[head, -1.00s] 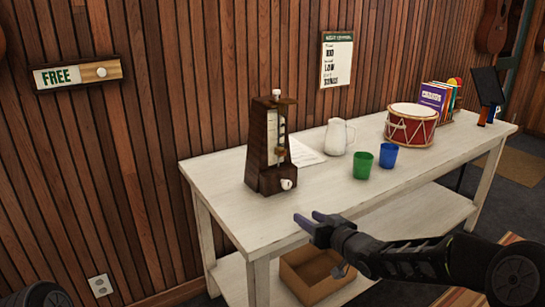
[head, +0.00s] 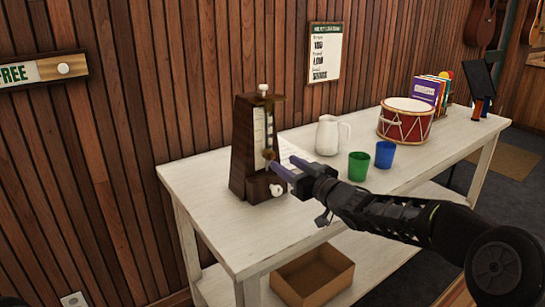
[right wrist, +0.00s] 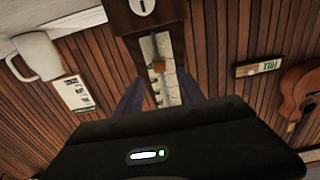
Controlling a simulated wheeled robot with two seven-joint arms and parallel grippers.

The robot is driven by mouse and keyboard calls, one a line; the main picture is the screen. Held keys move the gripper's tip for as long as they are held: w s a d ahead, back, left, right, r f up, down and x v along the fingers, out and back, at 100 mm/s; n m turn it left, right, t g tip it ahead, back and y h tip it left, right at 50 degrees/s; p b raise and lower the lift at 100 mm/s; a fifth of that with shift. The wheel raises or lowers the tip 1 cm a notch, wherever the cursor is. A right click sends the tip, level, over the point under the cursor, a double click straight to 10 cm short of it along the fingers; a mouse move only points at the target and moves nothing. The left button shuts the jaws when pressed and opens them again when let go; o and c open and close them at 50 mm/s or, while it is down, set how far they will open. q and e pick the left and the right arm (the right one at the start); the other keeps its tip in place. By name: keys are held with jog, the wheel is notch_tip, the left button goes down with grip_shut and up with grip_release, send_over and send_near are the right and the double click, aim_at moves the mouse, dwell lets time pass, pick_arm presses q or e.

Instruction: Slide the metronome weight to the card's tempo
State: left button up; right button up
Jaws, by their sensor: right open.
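The dark wooden metronome (head: 241,150) stands upright on the near left part of the white table, with a pale scale strip up its front. A small brown weight (head: 268,155) sits low on its rod; it also shows in the right wrist view (right wrist: 158,67). My right gripper (head: 287,167) is open and empty just in front of the lower scale. In the right wrist view its fingers stand either side of the weight, with no clear contact. The card (head: 324,53) hangs on the wall behind; its print is too small to read surely. My left gripper is out of view.
On the white table (head: 207,183) a white pitcher (head: 327,136), green cup (head: 358,167), blue cup (head: 384,155) and red drum (head: 405,121) stand right of the metronome. A cardboard box (head: 313,275) is on the lower shelf. The front left tabletop is clear.

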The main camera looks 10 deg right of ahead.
aim_at(272, 156)
jog(key=x, duration=0.7)
jog(key=shift+d+f, duration=0.1)
jog(key=shift+c, duration=0.5)
grip_shut()
dwell(0.7)
